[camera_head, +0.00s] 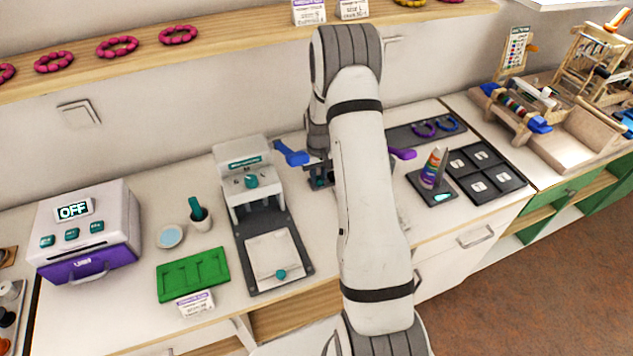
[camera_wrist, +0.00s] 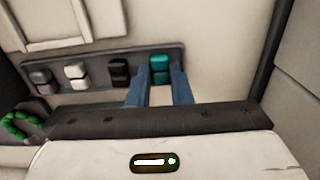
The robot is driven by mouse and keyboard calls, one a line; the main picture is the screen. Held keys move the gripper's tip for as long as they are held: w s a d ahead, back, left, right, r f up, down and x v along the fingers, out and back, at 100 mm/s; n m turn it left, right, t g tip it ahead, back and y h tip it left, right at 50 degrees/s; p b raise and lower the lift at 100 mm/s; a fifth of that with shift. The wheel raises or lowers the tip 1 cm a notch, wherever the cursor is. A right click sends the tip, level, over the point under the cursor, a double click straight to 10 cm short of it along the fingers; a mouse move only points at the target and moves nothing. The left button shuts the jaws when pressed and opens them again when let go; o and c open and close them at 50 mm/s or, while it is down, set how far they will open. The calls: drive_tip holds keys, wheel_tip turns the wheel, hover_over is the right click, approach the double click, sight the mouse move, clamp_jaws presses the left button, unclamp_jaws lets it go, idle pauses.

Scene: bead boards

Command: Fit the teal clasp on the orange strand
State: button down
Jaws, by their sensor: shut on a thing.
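The teal clasp (camera_wrist: 161,63) stands in a grey rack (camera_wrist: 105,65) in the wrist view, at the right end of a row of clasps. The blue-grey fingers of my gripper (camera_wrist: 160,78) are on either side of it and shut on it. The clasp still sits at the rack. In the head view my own arm hides the gripper and the clasp. I cannot make out an orange strand in either view.
Black (camera_wrist: 119,72), white (camera_wrist: 77,74) and grey (camera_wrist: 42,80) clasps stand left of the teal one. A green bead strand (camera_wrist: 22,126) lies at the wrist view's left. In the head view, a press (camera_head: 250,178) and green tray (camera_head: 193,274) stand left of my arm.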

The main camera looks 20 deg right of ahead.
drive_tip(key=shift+r+p, duration=1.45)
drive_tip(key=shift+r, duration=2)
drive_tip(key=shift+s, duration=0.1)
